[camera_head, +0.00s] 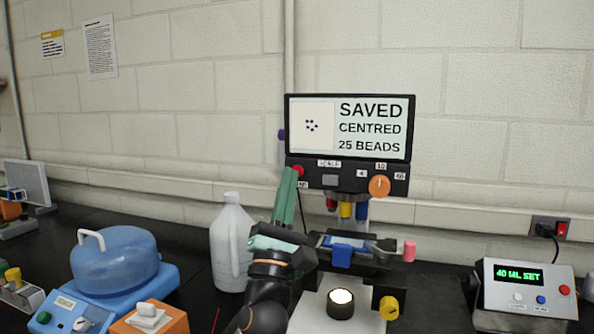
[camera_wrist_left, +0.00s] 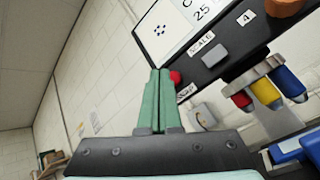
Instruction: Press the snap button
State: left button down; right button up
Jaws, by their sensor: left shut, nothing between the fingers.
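The microscope's panel has a red snap button (camera_head: 298,170) at its left end, below the screen (camera_head: 361,128). The screen reads "SAVED", "CENTRED", "25 BEADS" beside a picture of dark dots. My left gripper (camera_head: 289,170) is shut and empty, its green fingers pointing up with the tips at the button. In the left wrist view the fingertips (camera_wrist_left: 160,72) overlap the left edge of the red button (camera_wrist_left: 175,77), above a partly covered "SNAP" label. I cannot tell whether they touch it. My right gripper is not in view.
An orange knob (camera_head: 379,186) and coloured objectives (camera_head: 346,210) are right of the button. A white jug (camera_head: 231,245) stands left of the arm, near a blue domed device (camera_head: 115,265). A control box (camera_head: 525,290) reading "40 ML SET" stands at right.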

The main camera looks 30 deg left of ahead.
pick_arm(q)
jog(key=s+p, duration=0.1)
jog(key=s, duration=0.1)
jog(key=s+d+p, duration=0.1)
jog(key=s, duration=0.2)
dwell(0.3)
dwell(0.8)
